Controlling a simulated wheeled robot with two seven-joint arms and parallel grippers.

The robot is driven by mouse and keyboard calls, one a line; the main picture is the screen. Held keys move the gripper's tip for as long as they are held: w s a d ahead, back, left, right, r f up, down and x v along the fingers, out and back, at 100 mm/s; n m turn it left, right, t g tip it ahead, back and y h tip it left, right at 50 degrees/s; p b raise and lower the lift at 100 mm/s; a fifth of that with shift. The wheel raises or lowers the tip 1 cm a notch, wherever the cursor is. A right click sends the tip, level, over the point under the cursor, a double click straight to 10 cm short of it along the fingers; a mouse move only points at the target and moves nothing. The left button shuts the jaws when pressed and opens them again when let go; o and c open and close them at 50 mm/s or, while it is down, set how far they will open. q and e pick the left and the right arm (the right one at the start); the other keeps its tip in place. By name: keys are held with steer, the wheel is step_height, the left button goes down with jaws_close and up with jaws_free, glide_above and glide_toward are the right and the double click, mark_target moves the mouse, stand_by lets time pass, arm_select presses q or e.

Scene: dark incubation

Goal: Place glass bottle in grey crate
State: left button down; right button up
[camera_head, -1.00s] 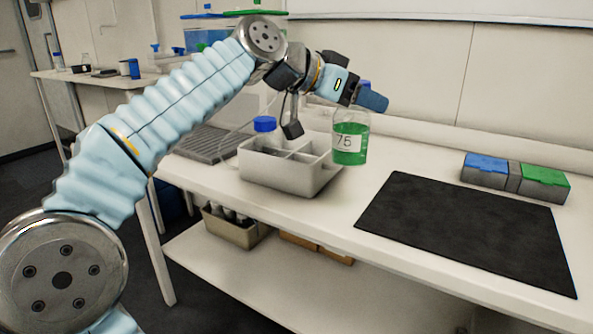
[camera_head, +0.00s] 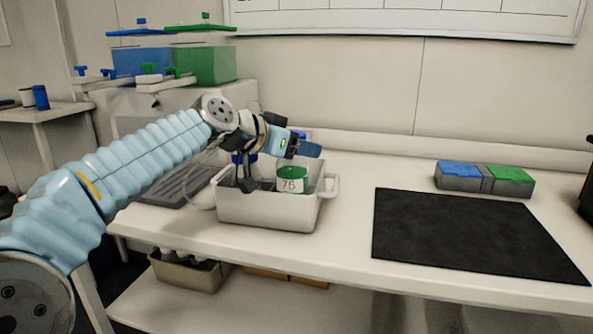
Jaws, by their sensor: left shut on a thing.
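The glass bottle (camera_head: 291,181) holds green liquid and has a white numbered label. It stands upright inside the right part of the grey crate (camera_head: 265,212), its lower part hidden by the front wall. My left gripper (camera_head: 298,150) is shut on the bottle's upper end, just above the crate. I cannot tell whether the bottle touches the crate floor. A second bottle with a blue cap (camera_head: 238,158) is in the crate's left part, partly hidden by my gripper's wrist parts. My right gripper is not in view.
A black mat (camera_head: 470,235) lies bare to the right of the crate. A small box with blue and green lids (camera_head: 485,178) stands behind it. A grey ridged rack (camera_head: 178,185) is left of the crate. Blue and green containers (camera_head: 205,65) stand at the back left.

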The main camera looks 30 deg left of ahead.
mark_target(298, 161)
arm_select(q)
steer(key=shift+f+b, duration=0.3)
steer(key=shift+f, duration=1.35)
steer(key=shift+f, duration=0.15)
steer(key=c, duration=0.8)
jaws_free()
steer(key=shift+f, duration=0.1)
steer(key=o, duration=0.5)
steer(key=shift+r, duration=0.25)
steer(key=b+v, duration=0.1)
steer(key=v, duration=1.1)
